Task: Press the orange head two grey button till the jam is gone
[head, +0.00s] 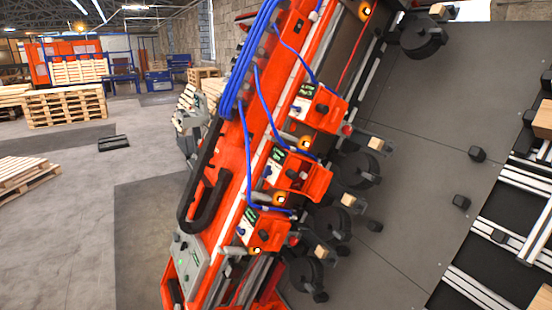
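Several orange heads sit in a slanting row along the orange gantry beam (225,165): an upper one (326,112), a middle one (312,179) and a lower one (268,233). Each carries a pale panel with a small dark display with green text. The text is too small to read, so I cannot tell which is head two. A small orange lamp glows by the middle head (281,199), and others glow by the upper (305,143) and lower heads (257,250). A grey button cannot be made out surely. Neither gripper is in view.
Blue cables (258,45) loop from the beam to the heads. A grey plate (430,120) with black blocks (477,154) lies right of the heads. Stacked wooden pallets (66,106) stand at the back left. The grey floor (80,230) at left is mostly open.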

